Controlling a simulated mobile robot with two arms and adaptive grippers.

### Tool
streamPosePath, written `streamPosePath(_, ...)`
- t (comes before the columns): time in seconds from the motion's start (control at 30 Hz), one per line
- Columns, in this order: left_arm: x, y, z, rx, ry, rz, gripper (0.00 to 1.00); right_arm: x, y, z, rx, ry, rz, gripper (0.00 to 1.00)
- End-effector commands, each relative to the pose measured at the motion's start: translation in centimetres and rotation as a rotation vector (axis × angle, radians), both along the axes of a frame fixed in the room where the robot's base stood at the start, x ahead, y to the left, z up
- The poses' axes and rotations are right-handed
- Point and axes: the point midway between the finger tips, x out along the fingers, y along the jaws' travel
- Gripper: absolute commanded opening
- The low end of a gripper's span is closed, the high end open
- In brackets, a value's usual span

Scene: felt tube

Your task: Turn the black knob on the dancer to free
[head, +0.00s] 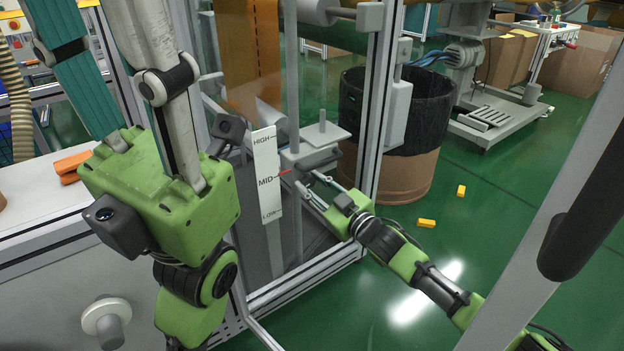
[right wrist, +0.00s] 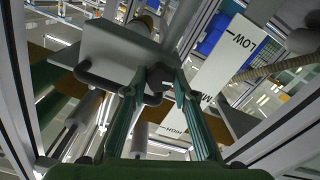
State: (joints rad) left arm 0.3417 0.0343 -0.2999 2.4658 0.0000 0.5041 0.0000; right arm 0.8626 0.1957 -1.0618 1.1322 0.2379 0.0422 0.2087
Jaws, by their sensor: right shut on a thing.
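The dancer is a grey block and plate (head: 308,153) on an upright rail. Its red pointer is near MID on the white scale (head: 266,172), marked HIGH, MID and LOW. My right gripper (head: 312,187) reaches the block's underside from the lower right. In the right wrist view its two green fingers (right wrist: 160,90) are shut on the small black knob (right wrist: 157,98) below the grey plate (right wrist: 118,55). The knob is partly hidden by the fingers; I cannot read its setting. My left gripper (head: 105,60) is large at the left, fingers upward and apart, tips cut off by the frame.
Aluminium frame posts (head: 379,100) stand just right of the dancer. Behind is a brown drum (head: 395,178) with a black liner. Small yellow blocks (head: 426,223) lie on the green floor. An orange web (head: 252,65) hangs behind the scale.

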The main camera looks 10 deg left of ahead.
Motion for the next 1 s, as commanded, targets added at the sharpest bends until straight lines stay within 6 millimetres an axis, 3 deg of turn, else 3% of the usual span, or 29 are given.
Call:
streamPosePath(0.47, 0.15, 0.0, -0.13, 0.0, 0.005, -0.001, 0.4, -0.06, 0.04, -0.06, -0.012, -0.013, 0.001, 0.04)
streamPosePath(0.5, 0.15, 0.0, -0.13, 0.0, 0.005, -0.001, 0.4, -0.06, 0.04, -0.06, -0.012, -0.013, 0.001, 0.31)
streamPosePath(0.57, 0.15, 0.0, -0.13, 0.0, 0.005, -0.001, 0.4, -0.05, 0.04, -0.06, -0.012, -0.012, 0.001, 0.43)
streamPosePath(1.0, 0.13, 0.05, -0.06, -0.002, 0.006, 0.0, 0.4, -0.3, -0.3, -0.05, -0.012, -0.012, 0.0, 0.43)
